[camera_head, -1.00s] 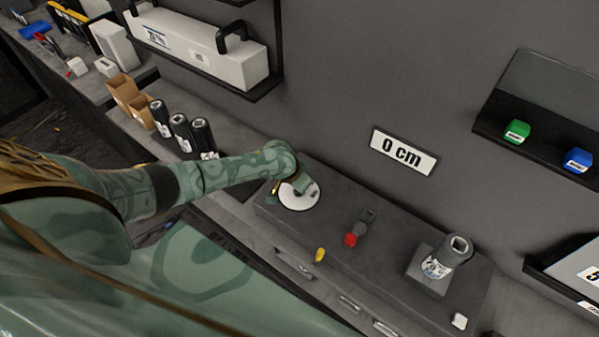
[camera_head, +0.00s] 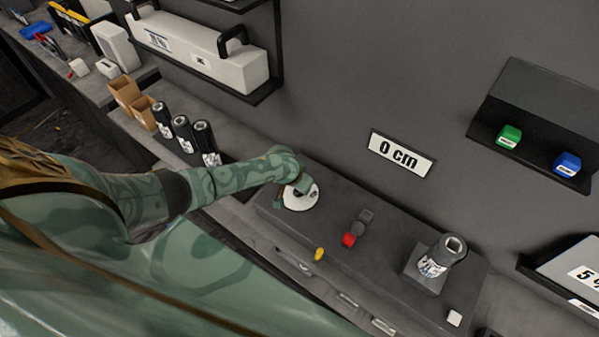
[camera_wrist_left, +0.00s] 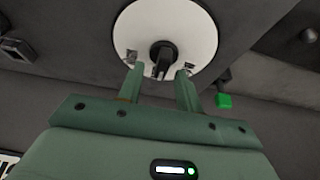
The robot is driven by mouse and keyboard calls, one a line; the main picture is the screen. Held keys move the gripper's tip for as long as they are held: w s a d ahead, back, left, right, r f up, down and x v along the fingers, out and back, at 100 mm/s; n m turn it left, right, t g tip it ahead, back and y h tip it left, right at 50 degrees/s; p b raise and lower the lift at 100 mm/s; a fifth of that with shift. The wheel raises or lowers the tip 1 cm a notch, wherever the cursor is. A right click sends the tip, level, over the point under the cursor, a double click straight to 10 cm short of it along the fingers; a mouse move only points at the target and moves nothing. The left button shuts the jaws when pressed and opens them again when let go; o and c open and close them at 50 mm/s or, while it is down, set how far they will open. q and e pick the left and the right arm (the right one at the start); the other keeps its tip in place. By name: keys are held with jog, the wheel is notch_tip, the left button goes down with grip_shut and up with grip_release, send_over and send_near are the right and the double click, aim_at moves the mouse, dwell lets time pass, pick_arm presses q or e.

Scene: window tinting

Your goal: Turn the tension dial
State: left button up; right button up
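The tension dial is a white disc (camera_head: 302,201) with a black knob at its centre, at the left end of the dark machine top. In the left wrist view the white disc (camera_wrist_left: 190,22) and black knob (camera_wrist_left: 162,57) show close up. My left gripper (camera_wrist_left: 158,74) is over the dial, its two fingers apart, one on each side of the knob with gaps between. I cannot tell how far down the knob the tips reach. In the head view my left gripper (camera_head: 298,187) partly covers the dial. My right gripper is not in view.
On the dark machine (camera_head: 330,246) are a red knob (camera_head: 349,240), a yellow knob (camera_head: 319,254), a holder with a dark roll (camera_head: 442,254) and a white button (camera_head: 454,318). A "0 cm" sign (camera_head: 400,153) hangs behind. Several dark rolls (camera_head: 184,132) stand left.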

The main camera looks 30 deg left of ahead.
pick_arm(q)
jog(key=shift+r, duration=0.1)
jog(key=shift+s+r+p, duration=0.15)
jog(key=shift+r+p, duration=0.15)
jog(key=shift+r, duration=0.05)
jog(key=p+v, duration=0.5)
jog(key=v, duration=1)
jog(key=shift+r, duration=0.2)
